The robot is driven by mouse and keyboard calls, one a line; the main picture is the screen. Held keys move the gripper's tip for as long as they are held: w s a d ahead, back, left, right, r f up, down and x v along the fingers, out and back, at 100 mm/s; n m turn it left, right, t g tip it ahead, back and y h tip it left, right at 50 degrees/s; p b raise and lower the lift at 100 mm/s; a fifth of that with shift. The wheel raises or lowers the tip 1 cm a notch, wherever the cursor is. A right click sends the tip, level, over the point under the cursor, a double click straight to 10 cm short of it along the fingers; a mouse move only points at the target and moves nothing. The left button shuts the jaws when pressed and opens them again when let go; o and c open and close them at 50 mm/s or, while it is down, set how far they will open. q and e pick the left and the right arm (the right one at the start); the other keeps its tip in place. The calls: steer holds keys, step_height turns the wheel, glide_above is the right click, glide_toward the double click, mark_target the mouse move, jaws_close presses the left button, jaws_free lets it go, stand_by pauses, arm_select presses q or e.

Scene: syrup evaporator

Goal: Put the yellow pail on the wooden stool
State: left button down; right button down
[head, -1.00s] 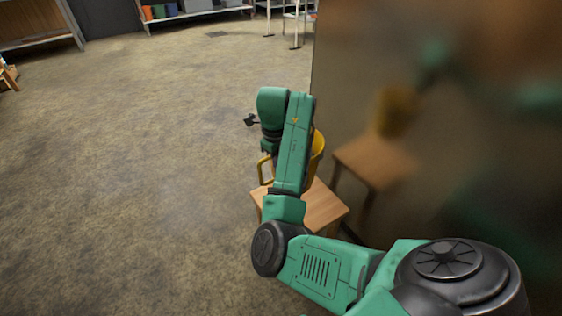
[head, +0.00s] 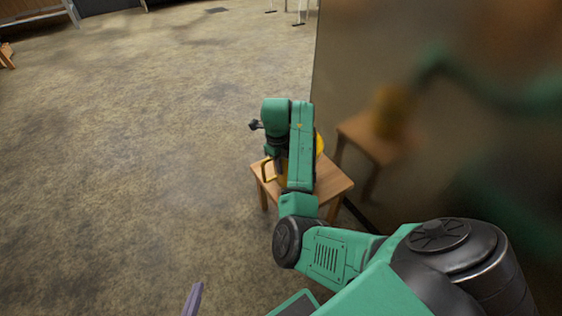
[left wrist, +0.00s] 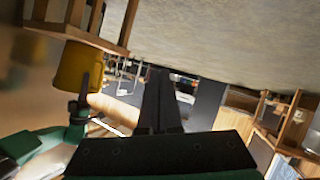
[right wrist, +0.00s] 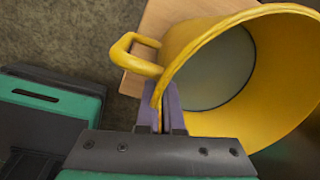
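The yellow pail (head: 319,145) is upright at the wooden stool (head: 332,182), mostly hidden behind my right arm in the head view. In the left wrist view, which is upside down, the pail (left wrist: 80,68) meets the stool's seat (left wrist: 75,36); it seems to rest on it. In the right wrist view my right gripper (right wrist: 163,105) is shut on the pail's rim (right wrist: 190,50), beside its handle. My left gripper (left wrist: 160,75) is empty with its fingers together, away from the pail; one purple finger shows low in the head view (head: 193,298).
A blurry reflective wall (head: 430,60) stands close to the right of the stool and mirrors the pail and arm. Open floor (head: 140,150) lies to the left. A small wooden piece of furniture (head: 7,56) is at the far left.

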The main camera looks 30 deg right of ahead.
steer(key=shift+r, duration=0.15)
steer(key=c, duration=1.1)
jaws_free()
